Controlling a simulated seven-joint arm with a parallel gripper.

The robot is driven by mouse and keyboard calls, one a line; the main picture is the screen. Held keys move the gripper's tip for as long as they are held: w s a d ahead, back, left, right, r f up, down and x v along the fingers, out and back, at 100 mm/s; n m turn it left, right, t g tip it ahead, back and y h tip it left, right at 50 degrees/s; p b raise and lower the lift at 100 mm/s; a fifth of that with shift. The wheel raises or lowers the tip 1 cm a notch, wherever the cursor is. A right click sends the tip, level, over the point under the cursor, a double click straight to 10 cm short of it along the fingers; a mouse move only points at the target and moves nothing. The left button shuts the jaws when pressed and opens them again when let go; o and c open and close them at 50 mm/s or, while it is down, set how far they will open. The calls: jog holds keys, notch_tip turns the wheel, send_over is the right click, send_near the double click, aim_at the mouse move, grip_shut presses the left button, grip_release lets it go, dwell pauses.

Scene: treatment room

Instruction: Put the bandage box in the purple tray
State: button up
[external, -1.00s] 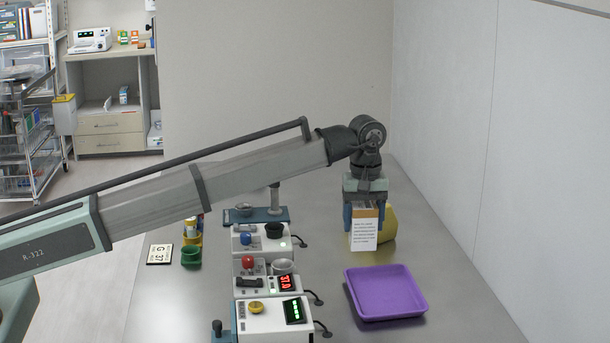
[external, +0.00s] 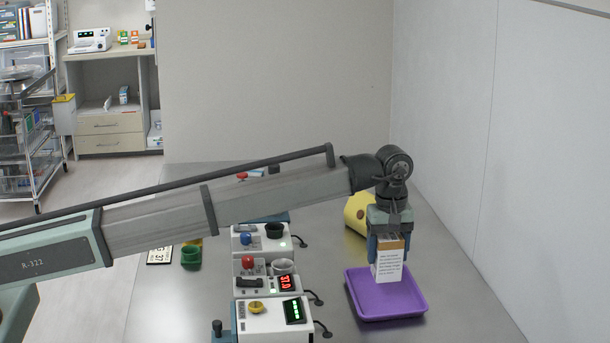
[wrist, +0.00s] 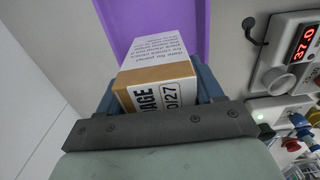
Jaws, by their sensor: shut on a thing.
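The bandage box (external: 389,265) is white with printed text and a brown top band. My gripper (external: 389,246) is shut on it and holds it upright. In the external view the box overlaps the back part of the purple tray (external: 392,303); whether its bottom touches the tray floor I cannot tell. In the wrist view the bandage box (wrist: 160,75) sits between the fingers, with "AGE" and "0/27" readable on its side. The purple tray (wrist: 190,15) lies beyond it. The rest of the tray looks empty.
White device modules (external: 275,318) with knobs and lit displays stand left of the tray, cables towards it. A yellow object (external: 356,213) is behind the gripper. A green cup (external: 191,257) stands farther left. The table right of the tray is bare.

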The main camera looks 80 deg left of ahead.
aim_at(389, 235)
jog(key=shift+f, duration=2.45)
jog(key=shift+f, duration=0.1)
jog(key=o, duration=1.1)
notch_tip(389, 235, up, 12)
jog(key=shift+r, duration=0.1)
